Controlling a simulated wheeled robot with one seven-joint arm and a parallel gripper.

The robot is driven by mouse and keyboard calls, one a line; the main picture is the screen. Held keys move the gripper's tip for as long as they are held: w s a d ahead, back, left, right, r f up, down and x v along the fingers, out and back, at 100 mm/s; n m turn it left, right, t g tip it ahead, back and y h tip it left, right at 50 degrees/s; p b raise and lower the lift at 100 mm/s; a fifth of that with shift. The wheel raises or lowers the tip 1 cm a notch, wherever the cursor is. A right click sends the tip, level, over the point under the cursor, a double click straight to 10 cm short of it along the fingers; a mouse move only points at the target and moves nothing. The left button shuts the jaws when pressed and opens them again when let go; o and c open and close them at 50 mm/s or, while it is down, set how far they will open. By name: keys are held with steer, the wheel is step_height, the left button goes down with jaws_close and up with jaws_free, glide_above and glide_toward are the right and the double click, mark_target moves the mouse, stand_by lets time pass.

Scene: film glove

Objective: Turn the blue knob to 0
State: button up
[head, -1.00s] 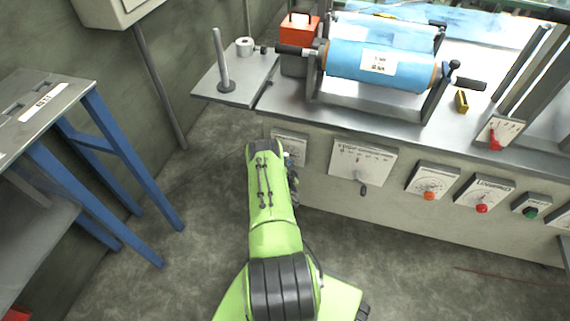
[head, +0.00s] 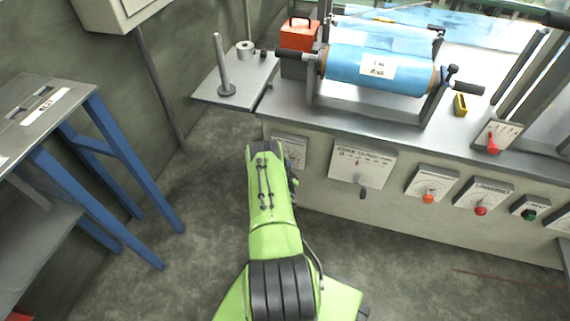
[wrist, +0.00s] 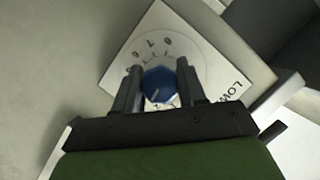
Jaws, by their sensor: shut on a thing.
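The blue knob (wrist: 158,85) sits on a white dial plate (wrist: 185,38) with numbers around it, seen in the wrist view. My gripper (wrist: 160,82) has its two dark fingers on either side of the knob and is shut on it. A pale pointer line shows on the knob face, towards its lower part. Some of the dial's marks are hidden by the fingers. In the head view, the dial plate (head: 291,148) shows at the left end of the bench front, and my green arm hides the knob and the gripper.
More dials line the bench front to the right: a large white plate (head: 362,164), an orange knob (head: 428,198), a red knob (head: 481,210) and a green knob (head: 530,213). A blue-legged table (head: 112,150) stands at left. The floor between is clear.

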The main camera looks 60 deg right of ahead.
steer(key=n+g+p, duration=0.2)
steer(key=n, duration=0.1)
steer(key=shift+r, duration=0.1)
steer(key=n+g, duration=0.1)
steer(key=n, duration=0.1)
steer(key=shift+n+g, duration=0.3)
steer(key=shift+g, duration=0.1)
steer(key=n+g+b, duration=0.1)
steer(key=n+g, duration=0.1)
steer(key=shift+f+n+b, duration=0.2)
steer(key=shift+n+b, duration=0.2)
steer(key=shift+r+n+g+h+b, duration=0.1)
steer(key=shift+n+g+h+b, duration=0.5)
steer(key=shift+n, duration=0.5)
steer(key=shift+g, duration=0.3)
steer(key=o, duration=1)
steer(key=shift+o, duration=0.2)
